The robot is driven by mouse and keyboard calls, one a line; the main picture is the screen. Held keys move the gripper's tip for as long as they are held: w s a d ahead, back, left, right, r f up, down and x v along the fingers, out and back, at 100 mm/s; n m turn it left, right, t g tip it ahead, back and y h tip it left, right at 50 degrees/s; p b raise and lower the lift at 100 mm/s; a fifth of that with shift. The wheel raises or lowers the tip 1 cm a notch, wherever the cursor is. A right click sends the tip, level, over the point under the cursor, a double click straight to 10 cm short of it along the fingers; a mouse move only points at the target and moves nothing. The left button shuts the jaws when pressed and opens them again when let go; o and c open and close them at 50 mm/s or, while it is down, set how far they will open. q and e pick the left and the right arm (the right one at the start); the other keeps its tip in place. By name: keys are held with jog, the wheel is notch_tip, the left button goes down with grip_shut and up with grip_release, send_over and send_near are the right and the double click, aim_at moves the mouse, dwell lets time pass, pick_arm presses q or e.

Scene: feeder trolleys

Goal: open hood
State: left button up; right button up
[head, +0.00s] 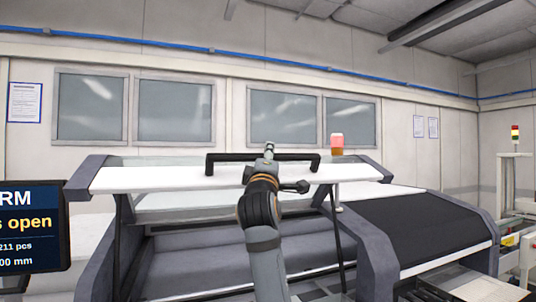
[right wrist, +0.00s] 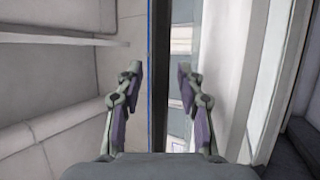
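The hood (head: 130,180) is a white panel with a clear pane, standing raised over the machine on dark struts. Its black handle (head: 225,157) runs across the front edge. One arm of mine rises from the bottom middle and crosses in front of the handle; its tip reaches just above the bar. In the right wrist view my right gripper (right wrist: 158,85) is open, its two fingers well apart. A dark upright bar shows between the fingers; I cannot tell whether it is the handle or whether it is touched. My left gripper is not in view.
A screen (head: 32,226) at the left shows cut-off text ending in "open". A dark belt (head: 425,230) lies right of the hood. A red lamp (head: 337,143) stands behind the hood. A signal tower (head: 515,135) stands at the far right.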

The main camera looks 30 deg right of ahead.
grip_shut()
jog(key=shift+f, duration=0.15)
jog(key=s+a+f+m+h+b, duration=0.1)
jog(key=s+f+b, duration=0.3)
jog(key=f+b, duration=0.6)
jog(key=shift+s+f+m+t+h+b, duration=0.25)
jog(key=shift+m+t+h+b, duration=0.2)
jog(key=shift+h+b, duration=0.45)
